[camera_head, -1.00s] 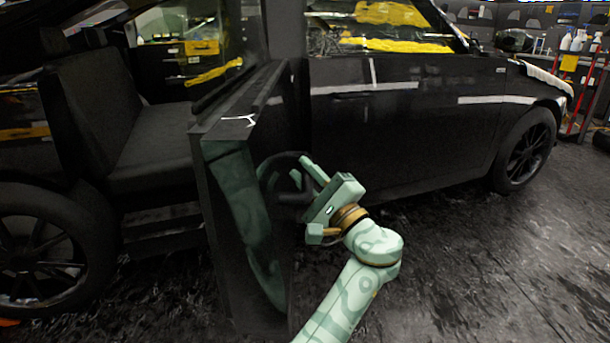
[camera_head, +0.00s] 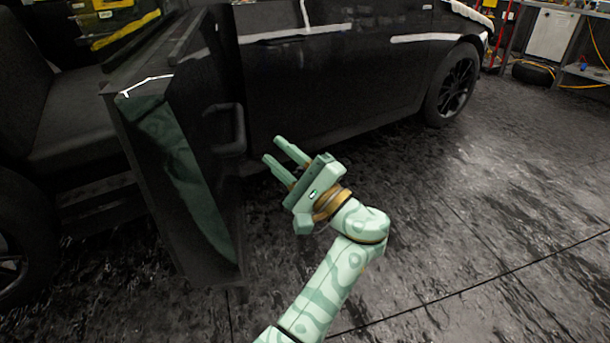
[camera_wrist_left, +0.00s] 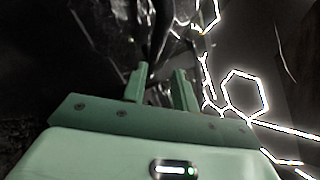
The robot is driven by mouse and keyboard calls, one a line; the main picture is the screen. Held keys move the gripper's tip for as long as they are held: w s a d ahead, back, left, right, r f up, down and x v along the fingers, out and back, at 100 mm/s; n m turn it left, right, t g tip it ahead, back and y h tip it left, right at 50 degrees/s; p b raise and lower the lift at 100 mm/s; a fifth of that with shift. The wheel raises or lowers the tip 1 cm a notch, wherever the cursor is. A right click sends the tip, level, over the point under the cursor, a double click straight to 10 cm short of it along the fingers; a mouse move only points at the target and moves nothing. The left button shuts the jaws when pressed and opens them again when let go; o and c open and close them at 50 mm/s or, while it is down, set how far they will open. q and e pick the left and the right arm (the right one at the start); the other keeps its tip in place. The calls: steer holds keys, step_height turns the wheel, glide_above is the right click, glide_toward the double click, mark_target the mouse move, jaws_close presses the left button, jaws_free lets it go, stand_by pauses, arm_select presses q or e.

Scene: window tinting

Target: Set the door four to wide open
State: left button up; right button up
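The black rear door (camera_head: 128,150) of the car stands swung out from the body, with the seat area showing behind it at left. Its dark looped handle (camera_head: 238,128) sticks out from the door's right-hand face. My left gripper (camera_head: 279,150) is to the right of the handle and a little lower, with a gap between them in the head view. Its two green fingers are apart and hold nothing that I can see. The fingers also show apart in the left wrist view (camera_wrist_left: 160,87), with dark, unclear shapes beyond them. My right gripper is not in view.
The car's closed front door (camera_head: 320,80) and front wheel (camera_head: 455,85) are beyond the gripper. The dark floor (camera_head: 480,200) at right is clear. A workbench (camera_head: 590,70) stands at the far right. Bright outlined light shapes fill the wrist view's right side.

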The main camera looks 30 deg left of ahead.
arm_select(q)
steer(key=v, duration=0.6)
steer(key=shift+d+f, duration=0.15)
steer(key=shift+d, duration=0.2)
